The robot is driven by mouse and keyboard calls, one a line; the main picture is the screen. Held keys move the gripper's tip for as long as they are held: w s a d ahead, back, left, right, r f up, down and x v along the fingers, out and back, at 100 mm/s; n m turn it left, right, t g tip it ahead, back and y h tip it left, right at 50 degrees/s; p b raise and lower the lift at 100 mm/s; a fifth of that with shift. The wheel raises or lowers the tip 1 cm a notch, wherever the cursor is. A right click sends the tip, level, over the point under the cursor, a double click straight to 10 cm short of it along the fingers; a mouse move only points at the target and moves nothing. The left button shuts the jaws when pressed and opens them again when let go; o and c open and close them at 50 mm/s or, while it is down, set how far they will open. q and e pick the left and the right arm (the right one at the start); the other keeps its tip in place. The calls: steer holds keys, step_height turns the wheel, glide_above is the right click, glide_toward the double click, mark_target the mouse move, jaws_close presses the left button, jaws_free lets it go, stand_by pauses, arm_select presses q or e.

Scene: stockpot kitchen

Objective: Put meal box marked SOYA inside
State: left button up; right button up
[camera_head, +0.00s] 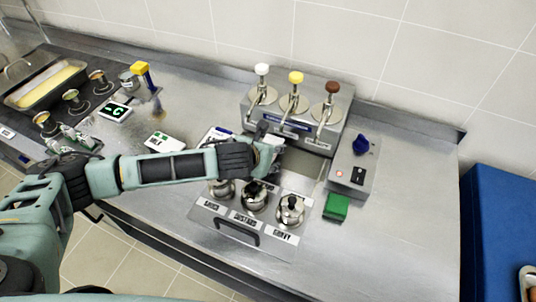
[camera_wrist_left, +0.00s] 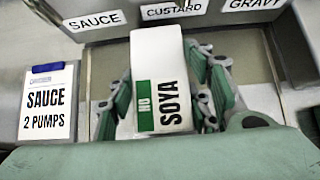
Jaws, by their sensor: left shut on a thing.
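The white meal box (camera_wrist_left: 157,60) stands out in the left wrist view, with a green strip reading NO and black letters SOYA. My left gripper (camera_wrist_left: 166,98) is shut on it, with fingers along both sides. The box is in front of the steel pump dispenser, below its CUSTARD label. In the head view my left gripper (camera_head: 270,150) is at the dispenser's front, and the box is mostly hidden by the gripper. I cannot tell whether the box touches the surface beneath it. My right gripper is not in view.
The dispenser (camera_head: 323,141) has white, yellow and brown pump knobs. A card reading SAUCE 2 PUMPS (camera_wrist_left: 48,103) lies left of the box. Lidded pots (camera_head: 290,210) stand nearer the counter's front. A green block (camera_head: 337,207) and a switch box (camera_head: 352,172) are at right.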

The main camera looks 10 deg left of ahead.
arm_select(q)
steer(key=c, duration=0.6)
steer(key=shift+r, duration=0.1)
steer(key=shift+c, duration=0.9)
steer(key=shift+w+r, duration=0.1)
